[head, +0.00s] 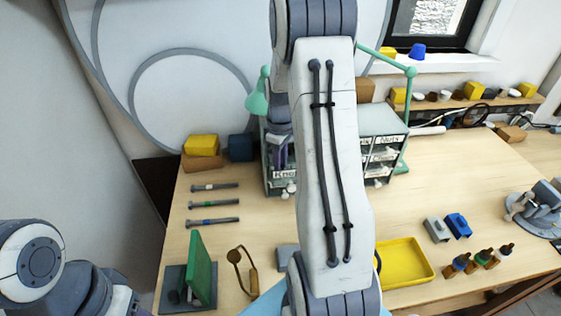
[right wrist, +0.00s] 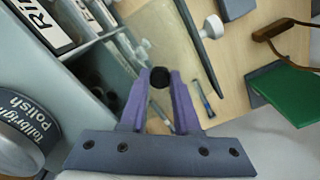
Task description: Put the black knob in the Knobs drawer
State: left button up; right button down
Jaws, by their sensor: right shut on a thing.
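The small round black knob (right wrist: 159,77) is between the purple fingertips of my right gripper (right wrist: 160,80) in the right wrist view. The gripper is shut on it. In the head view my right gripper (head: 283,153) points down at the front left of the grey drawer cabinet (head: 382,122), above a label (head: 284,174) starting "Kno", partly covered by my arm. The knob is hidden in the head view. My left gripper is not in view.
A polish can (right wrist: 20,130) stands close by my right gripper. A green lamp (head: 258,98) stands by the cabinet. Several rods (head: 214,204), a green panel (head: 203,265) and a yellow tray (head: 408,262) are on the table. The table right of the cabinet is mostly clear.

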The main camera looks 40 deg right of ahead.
jog(key=shift+f, duration=0.15)
jog(key=c, duration=0.9)
grip_release()
